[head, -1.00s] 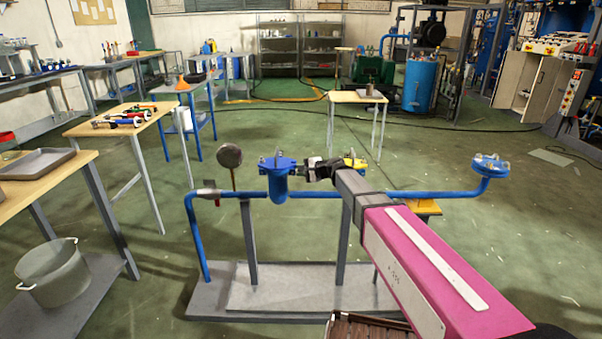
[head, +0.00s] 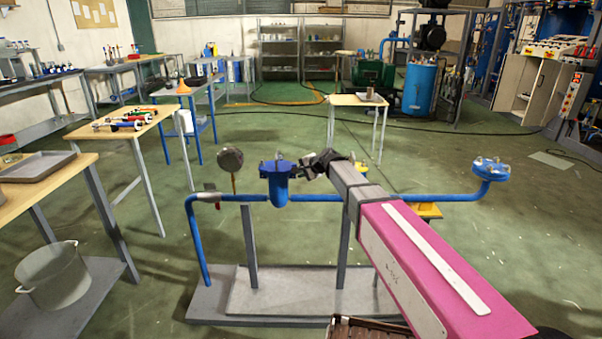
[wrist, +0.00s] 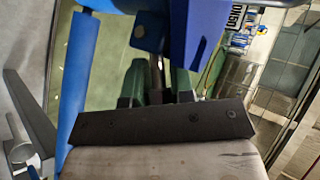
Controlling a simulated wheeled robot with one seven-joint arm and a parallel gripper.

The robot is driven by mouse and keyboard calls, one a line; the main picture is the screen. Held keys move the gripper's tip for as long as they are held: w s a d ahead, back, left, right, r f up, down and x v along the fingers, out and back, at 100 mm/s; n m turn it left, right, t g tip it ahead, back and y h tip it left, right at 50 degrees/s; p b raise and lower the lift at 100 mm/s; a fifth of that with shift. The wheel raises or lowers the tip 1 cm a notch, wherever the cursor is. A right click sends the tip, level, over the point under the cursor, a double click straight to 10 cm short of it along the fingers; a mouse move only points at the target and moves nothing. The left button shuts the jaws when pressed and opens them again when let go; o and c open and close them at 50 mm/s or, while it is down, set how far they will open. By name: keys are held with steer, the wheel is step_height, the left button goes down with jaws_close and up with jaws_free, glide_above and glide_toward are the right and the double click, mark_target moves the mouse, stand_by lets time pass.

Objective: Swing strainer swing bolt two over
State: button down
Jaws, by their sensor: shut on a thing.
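The blue strainer (head: 277,186) stands in the blue pipe run, its flanged lid (head: 274,168) ringed by upright swing bolts. In the wrist view its blue body and flange (wrist: 205,40) fill the top. My gripper (wrist: 156,82) is at the strainer's right side in the head view. Its two dark green fingers are shut on a swing bolt (wrist: 156,68), a dark metal shaft that runs between them below a blue lug. The bolt's ends are hidden. In the head view the fingertips are too small to make out.
The blue pipe (head: 330,197) runs left and right of the strainer, with a round gauge (head: 230,159) on the left and another blue flange (head: 490,168) on the right. A yellow-topped thing (head: 361,168) is partly behind my arm.

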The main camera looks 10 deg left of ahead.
steer(key=c, duration=1.2)
jaws_free()
steer(key=shift+d+f+m+y, duration=0.1)
steer(key=shift+f+m+y, duration=0.25)
steer(key=shift+y, duration=0.6)
steer(key=shift+a+f+m+y, duration=0.1)
steer(key=shift+f+m+y, duration=0.3)
steer(key=shift+y, duration=0.5)
steer(key=shift+d+f+m+y, duration=0.15)
steer(key=shift+m+y, duration=0.3)
steer(key=shift+y, duration=0.5)
steer(key=shift+s+d, duration=0.1)
steer(key=shift+d, duration=0.1)
steer(key=v, duration=1.1)
steer(key=s+d+f+n+g+h, duration=0.1)
steer(key=s+d+f+h, duration=0.1)
steer(key=s+d+f, duration=0.1)
steer(key=s+d+f+n+h, duration=0.2)
steer(key=s+d+f, duration=0.1)
steer(key=d, duration=0.3)
steer(key=s+d+f+n+g+h, duration=0.1)
steer(key=s+d+f+h, duration=0.2)
steer(key=d+f, duration=0.2)
steer(key=shift+s+d+f+n+g, duration=0.1)
steer(key=shift+f+n+g, duration=0.2)
steer(key=shift+n, duration=0.1)
